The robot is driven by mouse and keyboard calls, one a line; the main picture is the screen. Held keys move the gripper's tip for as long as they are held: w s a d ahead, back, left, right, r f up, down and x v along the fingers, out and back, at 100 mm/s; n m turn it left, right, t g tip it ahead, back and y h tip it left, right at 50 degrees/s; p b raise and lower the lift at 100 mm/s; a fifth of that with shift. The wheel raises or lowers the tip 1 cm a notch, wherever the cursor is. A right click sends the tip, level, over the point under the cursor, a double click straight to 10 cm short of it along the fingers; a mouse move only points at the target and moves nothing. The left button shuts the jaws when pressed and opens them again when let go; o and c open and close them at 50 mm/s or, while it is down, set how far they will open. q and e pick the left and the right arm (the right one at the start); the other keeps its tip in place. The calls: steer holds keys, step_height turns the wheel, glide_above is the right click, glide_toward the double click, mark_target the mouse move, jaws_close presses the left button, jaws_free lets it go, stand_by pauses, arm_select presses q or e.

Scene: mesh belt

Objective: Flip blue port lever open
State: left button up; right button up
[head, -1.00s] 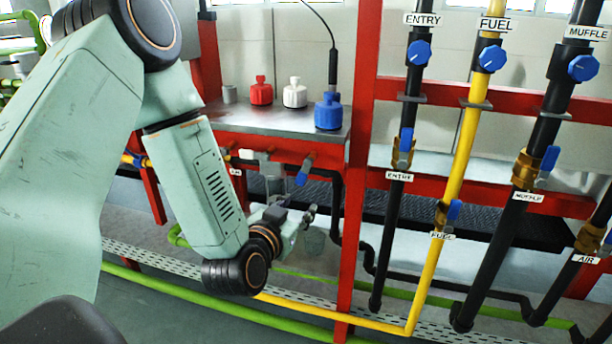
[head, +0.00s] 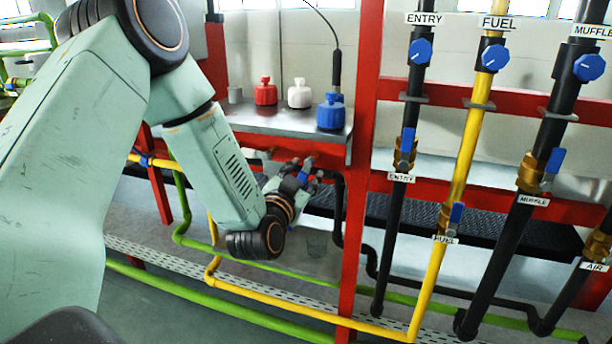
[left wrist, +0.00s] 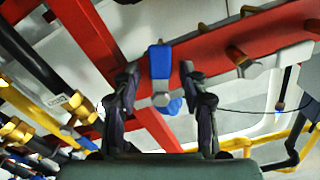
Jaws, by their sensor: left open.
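The blue port lever (left wrist: 160,62) hangs from a metal port on the red beam. In the left wrist view it lies between the two dark fingers of my left gripper (left wrist: 159,78), which are spread apart on either side of it. I cannot tell whether a finger touches it. In the head view my left gripper (head: 302,174) is up at the port below the metal shelf, and a bit of the blue lever (head: 303,178) shows between the fingers. The gripper hides most of the port. My right gripper is not in view.
A red post (head: 357,190) stands just right of the gripper. A metal shelf (head: 265,122) above carries red, white and blue bottles. Labelled pipes with blue valve levers, such as the yellow fuel pipe (head: 465,150), stand to the right.

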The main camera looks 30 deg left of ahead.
arm_select(q)
steer(key=shift+w+a, duration=0.15)
steer(key=shift+w, duration=0.4)
jaws_close()
